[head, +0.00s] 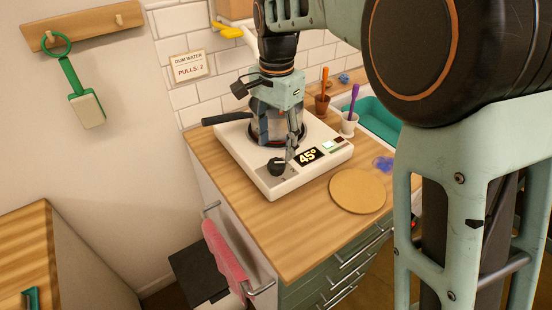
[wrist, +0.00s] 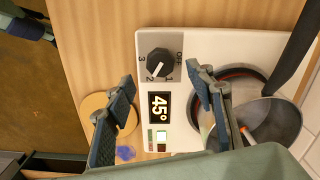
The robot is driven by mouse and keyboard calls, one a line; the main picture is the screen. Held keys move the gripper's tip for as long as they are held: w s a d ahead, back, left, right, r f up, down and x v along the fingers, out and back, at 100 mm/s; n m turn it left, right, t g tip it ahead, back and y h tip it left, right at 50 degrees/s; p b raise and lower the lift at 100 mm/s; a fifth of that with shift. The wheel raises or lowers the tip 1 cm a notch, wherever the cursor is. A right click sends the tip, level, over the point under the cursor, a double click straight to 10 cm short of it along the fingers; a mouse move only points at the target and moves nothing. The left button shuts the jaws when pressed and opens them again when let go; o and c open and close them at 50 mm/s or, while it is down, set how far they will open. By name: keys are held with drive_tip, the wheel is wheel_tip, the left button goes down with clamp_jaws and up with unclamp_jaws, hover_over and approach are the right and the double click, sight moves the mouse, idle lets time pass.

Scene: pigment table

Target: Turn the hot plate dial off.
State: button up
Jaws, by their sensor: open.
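The white hot plate (head: 240,150) stands on the wooden counter and also shows in the wrist view (wrist: 205,45). Its black dial (wrist: 160,63) sits on a grey panel marked OFF, 1, 2 and 3. The white pointer mark appears to point at 2. The dial also shows in the head view (head: 277,168). The display (wrist: 158,106) reads 45°. My gripper (wrist: 160,73) is open and empty, its two fingers on either side of the dial in the wrist view. In the head view my gripper (head: 292,150) is above the front of the plate, near the dial; contact cannot be told.
A pot (wrist: 265,115) with a dark handle (head: 222,119) stands on the heating ring behind the dial. A round wooden board (head: 358,191) lies right of the plate. Two small cups (head: 349,124) stand behind. Counter in front is clear.

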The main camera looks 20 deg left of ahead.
sight(276, 163)
drive_tip(key=shift+f, duration=2.8)
drive_tip(key=c, duration=1.2)
